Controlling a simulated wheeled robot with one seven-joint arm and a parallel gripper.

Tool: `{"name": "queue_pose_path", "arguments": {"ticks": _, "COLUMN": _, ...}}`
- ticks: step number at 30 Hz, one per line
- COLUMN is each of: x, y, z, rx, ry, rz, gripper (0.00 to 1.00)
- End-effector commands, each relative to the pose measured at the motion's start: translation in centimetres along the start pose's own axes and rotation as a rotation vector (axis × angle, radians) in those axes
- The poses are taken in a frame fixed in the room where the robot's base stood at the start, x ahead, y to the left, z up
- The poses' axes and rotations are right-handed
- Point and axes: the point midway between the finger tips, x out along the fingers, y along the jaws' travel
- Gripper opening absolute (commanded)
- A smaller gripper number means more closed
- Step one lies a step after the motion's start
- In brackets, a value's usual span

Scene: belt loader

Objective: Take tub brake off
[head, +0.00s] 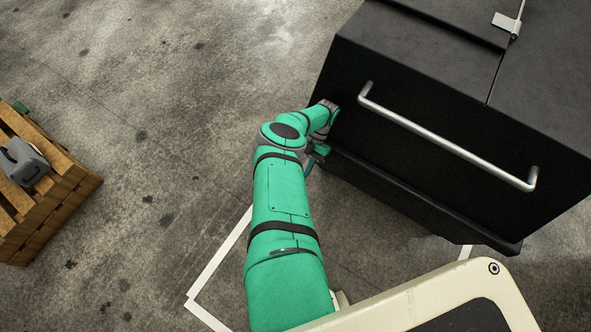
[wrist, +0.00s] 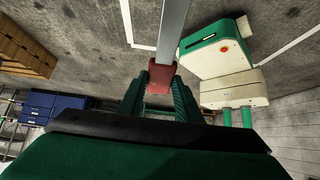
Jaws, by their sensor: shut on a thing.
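The tub (head: 420,150) is a large black box at the upper right of the head view, with a silver bar handle (head: 447,145) across its near side. In the wrist view my gripper (wrist: 161,84) has its two green fingers closed around a red grip (wrist: 161,72) at the end of a flat grey lever (wrist: 173,30), which I take for the tub brake. In the head view my gripper (head: 314,158) is low beside the tub's left end, partly hidden by my arm. The lever and its red grip do not show there.
A wooden pallet (head: 45,205) with a grey case (head: 24,164) stands at the left of the head view. White lines (head: 222,255) mark the floor by the tub. The concrete floor between pallet and tub is clear. Blue boxes (wrist: 52,104) show in the wrist view.

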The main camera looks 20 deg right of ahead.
Motion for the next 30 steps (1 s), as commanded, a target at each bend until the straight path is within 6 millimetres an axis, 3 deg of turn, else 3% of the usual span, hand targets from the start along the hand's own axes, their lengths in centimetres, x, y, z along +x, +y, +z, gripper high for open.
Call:
{"name": "queue_pose_path", "arguments": {"ticks": 16, "x": 0.05, "y": -0.77, "z": -0.37, "rx": 0.0, "ry": 0.026, "rz": 0.001, "gripper": 0.0}}
{"name": "queue_pose_path", "arguments": {"ticks": 17, "x": 0.05, "y": -0.77, "z": -0.36, "rx": 0.0, "ry": 0.025, "rz": 0.001, "gripper": 0.33}}
{"name": "queue_pose_path", "arguments": {"ticks": 19, "x": 0.05, "y": -0.77, "z": -0.36, "rx": 0.0, "ry": 0.025, "rz": 0.001, "gripper": 0.5}}
{"name": "queue_pose_path", "arguments": {"ticks": 30, "x": -0.13, "y": -0.72, "z": -0.55, "rx": 0.001, "ry": 0.026, "rz": 0.002, "gripper": 0.5}}
